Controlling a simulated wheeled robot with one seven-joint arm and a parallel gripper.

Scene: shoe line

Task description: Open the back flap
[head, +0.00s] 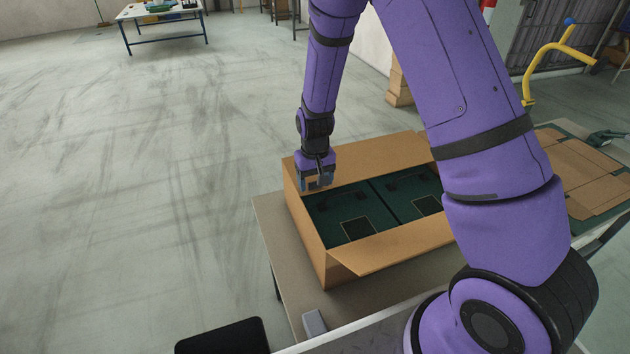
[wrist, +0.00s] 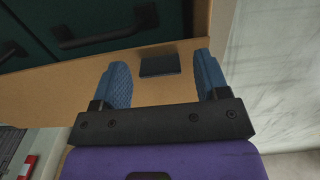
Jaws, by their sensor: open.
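An open cardboard box (head: 310,239) stands on a table, with dark green contents (head: 345,215) inside. A brown cardboard panel runs along its far side, which I take for the back flap (head: 375,152); I cannot tell how far it is folded. The front flap (head: 400,246) leans outward. My gripper (head: 317,184) points down at the box's back left corner. In the wrist view, my gripper (wrist: 162,66) has its two blue fingers apart over a brown cardboard panel (wrist: 50,95), with a dark rectangular patch (wrist: 160,65) between them. Contact is unclear.
The table (head: 272,215) shows bare at the box's left and front. A small grey block (head: 314,322) lies near its front edge. To the right are flattened cardboard (head: 580,172) and a yellow curved handle (head: 545,60). Open floor (head: 150,170) lies to the left.

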